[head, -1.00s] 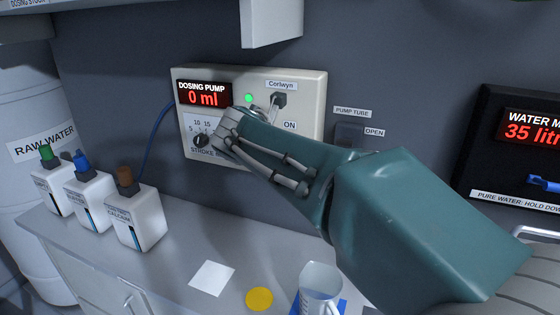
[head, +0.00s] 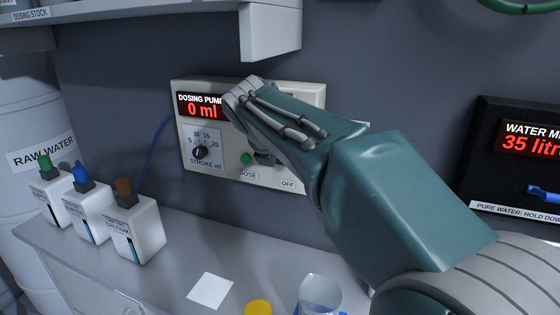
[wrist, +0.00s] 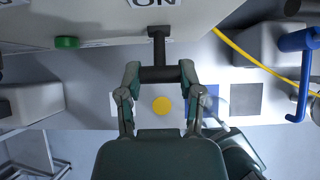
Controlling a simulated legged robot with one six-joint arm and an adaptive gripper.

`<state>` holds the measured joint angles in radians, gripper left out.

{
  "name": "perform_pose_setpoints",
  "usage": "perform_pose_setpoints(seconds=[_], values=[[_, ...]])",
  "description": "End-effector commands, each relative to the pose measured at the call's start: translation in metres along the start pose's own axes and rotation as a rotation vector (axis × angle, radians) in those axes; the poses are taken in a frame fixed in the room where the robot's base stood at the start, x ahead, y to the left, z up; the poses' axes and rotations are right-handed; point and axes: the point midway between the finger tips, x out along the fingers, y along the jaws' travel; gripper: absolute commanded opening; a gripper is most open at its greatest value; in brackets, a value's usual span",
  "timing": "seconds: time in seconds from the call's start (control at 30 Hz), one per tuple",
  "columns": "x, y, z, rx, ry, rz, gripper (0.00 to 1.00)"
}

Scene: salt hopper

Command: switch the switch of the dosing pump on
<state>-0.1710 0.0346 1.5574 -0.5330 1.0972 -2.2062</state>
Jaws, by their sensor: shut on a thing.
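The dosing pump (head: 225,165) is a pale box on the wall in the head view, its red display reading 0 ml. My gripper (head: 240,100) lies across its upper middle and hides the ON label, the lamp and most of the switch. A dark part (head: 265,158) of the switch shows below my gripper, above the OFF label (head: 288,184). In the wrist view, my gripper (wrist: 160,73) is shut on the crossbar of the dark T-shaped switch lever (wrist: 158,48), beneath the ON label (wrist: 156,3).
A green DOSE button (head: 247,158) and a stroke dial (head: 201,151) are on the pump's front. A shelf box (head: 270,30) hangs just above. Several capped bottles (head: 136,228) stand on the counter at left. A beaker (head: 318,292) stands below my arm.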

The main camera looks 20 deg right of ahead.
Motion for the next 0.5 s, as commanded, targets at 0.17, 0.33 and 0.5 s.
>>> perform_pose_setpoints(seconds=[0.17,0.33,0.5], values=[[0.0004,0.0013,0.0006,0.0,-0.003,0.004,0.74],[0.0003,0.0008,0.0003,0.0,-0.002,0.002,0.83],[0.0002,0.0004,0.0001,0.001,-0.001,0.001,0.83]])
